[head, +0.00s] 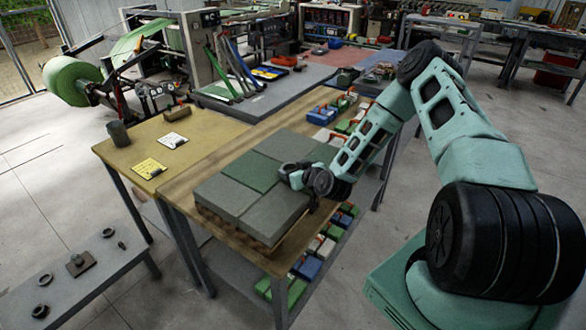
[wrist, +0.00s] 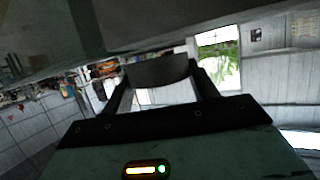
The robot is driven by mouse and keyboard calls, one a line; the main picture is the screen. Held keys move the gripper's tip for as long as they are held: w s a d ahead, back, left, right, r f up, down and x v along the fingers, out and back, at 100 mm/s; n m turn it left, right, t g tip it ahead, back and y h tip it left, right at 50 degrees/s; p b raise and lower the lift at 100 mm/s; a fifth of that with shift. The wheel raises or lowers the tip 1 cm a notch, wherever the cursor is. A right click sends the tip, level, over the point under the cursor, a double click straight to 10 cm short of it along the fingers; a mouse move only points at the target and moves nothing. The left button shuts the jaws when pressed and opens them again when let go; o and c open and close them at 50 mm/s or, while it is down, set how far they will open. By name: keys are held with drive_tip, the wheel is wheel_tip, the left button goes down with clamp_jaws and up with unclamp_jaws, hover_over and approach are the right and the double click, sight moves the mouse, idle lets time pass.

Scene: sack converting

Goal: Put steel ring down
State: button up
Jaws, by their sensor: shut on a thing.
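A yellowish table (head: 130,185) at left carries a dark cylinder (head: 118,134), a brown block (head: 177,112) and cards. A low grey bench (head: 70,300) holds dark rings (head: 44,281) and a plate with a knob (head: 80,264). Coloured boxes (head: 310,267) sit under the wooden table.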

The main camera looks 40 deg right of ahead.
drive_tip(key=shift+f, duration=0.15)
drive_tip(key=o, duration=1.2)
